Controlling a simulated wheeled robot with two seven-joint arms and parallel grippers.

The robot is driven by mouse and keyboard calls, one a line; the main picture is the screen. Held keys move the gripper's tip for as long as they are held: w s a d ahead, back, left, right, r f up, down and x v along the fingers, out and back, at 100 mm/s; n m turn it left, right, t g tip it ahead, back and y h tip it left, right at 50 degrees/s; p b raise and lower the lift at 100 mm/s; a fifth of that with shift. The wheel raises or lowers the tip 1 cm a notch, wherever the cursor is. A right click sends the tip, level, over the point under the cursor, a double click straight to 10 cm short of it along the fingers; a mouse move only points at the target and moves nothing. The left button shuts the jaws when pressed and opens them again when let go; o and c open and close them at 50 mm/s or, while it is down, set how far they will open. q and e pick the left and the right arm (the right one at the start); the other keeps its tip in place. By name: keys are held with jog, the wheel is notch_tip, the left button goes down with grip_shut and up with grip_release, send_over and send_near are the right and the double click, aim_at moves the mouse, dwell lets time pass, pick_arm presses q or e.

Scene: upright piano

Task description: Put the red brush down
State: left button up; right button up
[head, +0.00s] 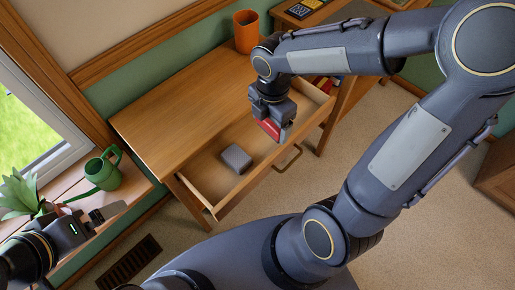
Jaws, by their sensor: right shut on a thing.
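The red brush (268,128) shows as a small red block between the fingers of my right gripper (272,122). My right gripper is shut on it, pointing down over the open desk drawer (213,195). Much of the brush is hidden by the fingers, and I cannot tell whether it touches the drawer floor. My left gripper (108,212) is at the lower left, near the window sill and away from the drawer. Whether its fingers are open or shut is not clear.
A grey block (236,159) lies in the drawer, left of my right gripper. Red items (327,84) show at the drawer's right end. An orange cup (246,31) stands on the wooden desk (185,98). A green watering can (103,171) and a plant (20,197) stand by the window.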

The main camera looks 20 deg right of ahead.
jog(key=shift+s+a+f+n+b, duration=0.25)
jog(key=shift+s+f+n+b, duration=0.15)
jog(key=shift+s+f+n, duration=0.25)
jog(key=w+d+f, duration=0.2)
jog(key=w+f, duration=0.1)
jog(key=w+d+f, duration=0.3)
jog(key=w, duration=0.1)
jog(key=w+d+f+b, duration=0.1)
jog(key=w+d+f, duration=0.1)
jog(key=w, duration=0.1)
jog(key=shift+w+d+f, duration=0.15)
jog(key=shift+d+f, duration=0.25)
jog(key=shift+w+d+f, duration=0.15)
jog(key=shift+f, duration=0.1)
pick_arm(q)
jog(key=shift+s+f+b, duration=0.15)
jog(key=shift+s+f, duration=0.05)
jog(key=shift+f, duration=0.65)
jog(key=shift+s+f+b, duration=0.15)
jog(key=shift+s+f, duration=0.05)
jog(key=shift+f, duration=0.6)
pick_arm(e)
jog(key=shift+w+f, duration=0.15)
jog(key=shift+f, duration=1.45)
jog(key=shift+f, duration=0.2)
jog(key=o, duration=0.7)
